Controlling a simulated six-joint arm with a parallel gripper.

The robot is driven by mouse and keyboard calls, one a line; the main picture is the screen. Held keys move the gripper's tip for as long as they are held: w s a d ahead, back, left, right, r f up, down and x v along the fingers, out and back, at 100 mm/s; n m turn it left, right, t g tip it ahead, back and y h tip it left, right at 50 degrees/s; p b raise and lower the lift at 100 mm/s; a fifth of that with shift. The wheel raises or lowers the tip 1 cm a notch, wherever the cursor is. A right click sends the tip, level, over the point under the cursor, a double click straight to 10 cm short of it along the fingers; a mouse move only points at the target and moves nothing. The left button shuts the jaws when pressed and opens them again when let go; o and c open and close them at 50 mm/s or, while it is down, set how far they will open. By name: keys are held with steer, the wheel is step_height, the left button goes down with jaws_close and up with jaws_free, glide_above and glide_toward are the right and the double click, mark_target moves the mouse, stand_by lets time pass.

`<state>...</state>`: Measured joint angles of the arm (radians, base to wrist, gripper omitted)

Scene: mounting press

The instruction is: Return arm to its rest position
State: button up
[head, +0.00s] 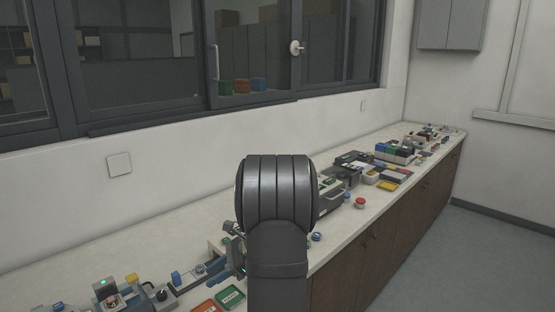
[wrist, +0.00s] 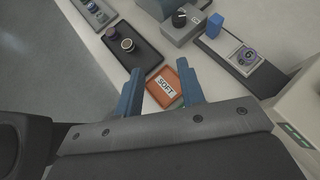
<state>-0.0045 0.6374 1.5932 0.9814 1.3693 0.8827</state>
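My gripper (wrist: 160,72) shows in the wrist view with its two blue fingers wide apart and nothing held between them. An orange plate marked SOFT (wrist: 165,86) lies on the counter below, seen through the gap between the fingers. In the head view, my dark arm stands in the middle of the picture and hides part of the counter. Blue parts of my gripper (head: 236,262) show just left of the arm, low over the counter; the rest of it is hidden.
The counter (head: 150,232) runs along the wall under a window. A green plate (head: 230,297) and a device with a green light (head: 105,290) are at the near left. A red button (head: 360,202) and several boxes stand to the right. A dark tray with knobs (wrist: 143,59) lies beside the orange plate.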

steer(key=shift+s+d+r+n+h, duration=0.1)
steer(key=shift+s+r+n+h, duration=0.2)
steer(key=shift+r+h, duration=0.15)
steer(key=shift+f, duration=0.1)
steer(key=o, duration=1.2)
steer(key=shift+o, duration=1)
steer(key=shift+a, duration=0.3)
steer(key=s+a+r+n+t+h, duration=0.1)
steer(key=s+a+r+n+h, duration=0.2)
steer(key=a, duration=0.7)
steer(key=a+r+n+t+h, duration=0.1)
steer(key=a+r+h, duration=0.35)
steer(key=a, duration=0.45)
steer(key=s+a+r+n+h, duration=0.2)
steer(key=a+r+h, duration=0.15)
steer(key=a, duration=0.65)
steer(key=shift+y, duration=0.45)
steer(key=f, duration=0.9)
steer(key=shift+d, duration=0.2)
